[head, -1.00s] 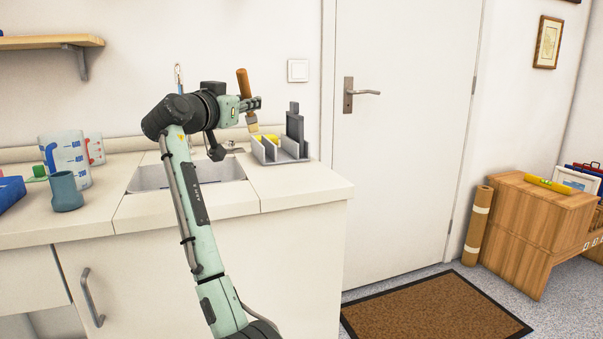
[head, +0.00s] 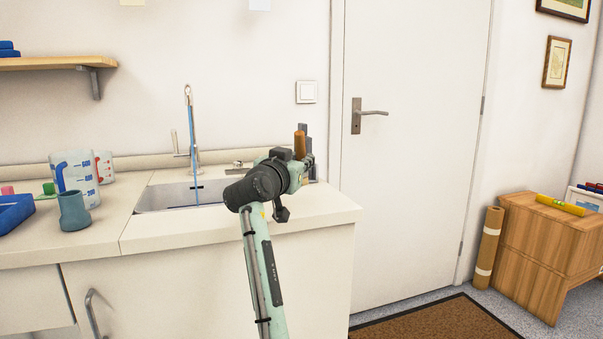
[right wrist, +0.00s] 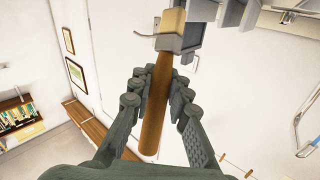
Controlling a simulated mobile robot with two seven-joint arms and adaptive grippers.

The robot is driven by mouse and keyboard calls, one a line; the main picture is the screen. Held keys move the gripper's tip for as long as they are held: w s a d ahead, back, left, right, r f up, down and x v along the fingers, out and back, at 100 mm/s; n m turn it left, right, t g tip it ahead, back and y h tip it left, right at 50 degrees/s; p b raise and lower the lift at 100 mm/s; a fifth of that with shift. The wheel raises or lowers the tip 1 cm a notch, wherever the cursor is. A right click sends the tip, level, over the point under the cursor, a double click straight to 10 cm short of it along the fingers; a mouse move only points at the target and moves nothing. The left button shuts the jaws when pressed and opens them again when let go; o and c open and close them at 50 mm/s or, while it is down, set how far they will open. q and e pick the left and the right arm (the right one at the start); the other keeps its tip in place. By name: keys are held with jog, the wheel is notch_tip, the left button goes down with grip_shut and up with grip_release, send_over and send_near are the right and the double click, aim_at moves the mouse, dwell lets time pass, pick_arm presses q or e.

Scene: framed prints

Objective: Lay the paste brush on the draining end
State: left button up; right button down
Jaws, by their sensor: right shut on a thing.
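The paste brush has a brown wooden handle (head: 300,143) and stands roughly upright in my right gripper (head: 305,162), which is shut on it. In the right wrist view the gripper's fingers (right wrist: 156,98) flank the handle (right wrist: 152,125), and a pale yellow part of the brush (right wrist: 172,22) shows beyond it. The draining end (head: 325,210) is the pale counter right of the sink (head: 160,197). The gripper and brush are over its back part; whether the brush touches anything is hidden. My left gripper is out of view.
A teal cup (head: 73,211) and measuring jug (head: 82,178) stand left. The counter's front right is clear.

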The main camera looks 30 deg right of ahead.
notch_tip(320, 180, down, 3)
jog(key=shift+r, duration=0.1)
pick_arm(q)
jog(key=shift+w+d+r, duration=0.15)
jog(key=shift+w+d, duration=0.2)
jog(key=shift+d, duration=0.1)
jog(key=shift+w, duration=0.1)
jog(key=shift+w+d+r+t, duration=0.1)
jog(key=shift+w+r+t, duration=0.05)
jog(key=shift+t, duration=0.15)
pick_arm(e)
jog(key=c, duration=1.5)
grip_release()
jog(key=shift+o, duration=0.2)
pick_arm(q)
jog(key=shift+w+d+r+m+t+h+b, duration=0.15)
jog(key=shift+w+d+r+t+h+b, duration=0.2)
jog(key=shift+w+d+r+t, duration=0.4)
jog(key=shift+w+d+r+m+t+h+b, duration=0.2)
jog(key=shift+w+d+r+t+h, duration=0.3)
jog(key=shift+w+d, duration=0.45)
pick_arm(e)
jog(key=v, duration=1.2)
